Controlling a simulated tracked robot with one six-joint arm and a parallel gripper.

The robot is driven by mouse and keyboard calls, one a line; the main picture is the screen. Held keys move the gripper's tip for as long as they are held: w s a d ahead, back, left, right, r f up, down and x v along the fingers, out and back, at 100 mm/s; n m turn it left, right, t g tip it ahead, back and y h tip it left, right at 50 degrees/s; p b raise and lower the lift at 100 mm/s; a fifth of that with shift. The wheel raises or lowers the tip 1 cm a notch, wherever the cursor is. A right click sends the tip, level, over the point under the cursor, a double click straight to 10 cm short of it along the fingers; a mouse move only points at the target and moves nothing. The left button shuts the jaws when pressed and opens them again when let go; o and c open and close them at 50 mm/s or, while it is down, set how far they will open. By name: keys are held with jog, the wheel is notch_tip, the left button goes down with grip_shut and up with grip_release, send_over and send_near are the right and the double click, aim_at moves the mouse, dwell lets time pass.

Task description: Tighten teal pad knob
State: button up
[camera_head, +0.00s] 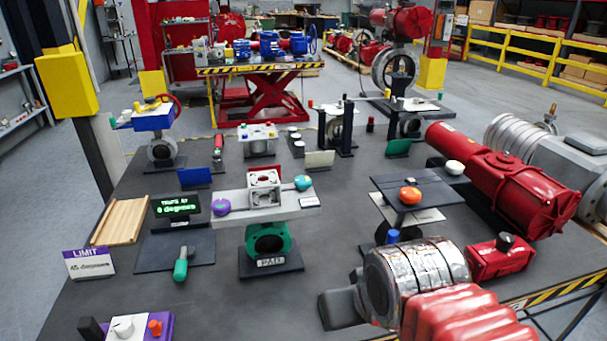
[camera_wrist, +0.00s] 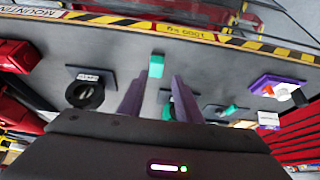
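The teal knob (camera_head: 303,183) sits on the right part of a pale plate (camera_head: 285,207), above a green valve (camera_head: 268,243) labelled PAD. A purple knob (camera_head: 221,207) sits at the plate's left, and a pale bracket (camera_head: 264,187) stands between them. In the wrist view my gripper (camera_wrist: 158,83) has two dark purplish fingers spread apart with a gap between them. A teal piece (camera_wrist: 156,66) shows just beyond the fingertips. I cannot tell whether it is the knob, and no contact is visible.
An orange knob (camera_head: 410,195) tops a dark stand at right. Silver (camera_head: 415,275) and red machinery crowds the lower right. The wrist view shows a hazard-striped table edge (camera_wrist: 190,32).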

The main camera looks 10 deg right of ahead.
jog(key=shift+o, duration=1.4)
jog(key=shift+w+r, duration=0.15)
jog(key=shift+o, duration=1.4)
jog(key=w+r+n, duration=0.2)
jog(key=w+r, duration=1.1)
jog(key=w, duration=0.1)
jog(key=shift+g+y, duration=0.4)
jog(key=n+y, duration=0.1)
jog(key=n, duration=0.1)
send_near(304, 180)
jog(key=shift+g, duration=0.4)
jog(key=v, duration=0.5)
jog(key=shift+w+r, duration=0.1)
jog(key=shift+r, duration=0.35)
jog(key=x, duration=1.3)
jog(key=shift+w+a+f, duration=0.1)
jog(key=shift+w+f, duration=0.1)
jog(key=shift+f, duration=0.15)
jog(key=shift+c, duration=0.4)
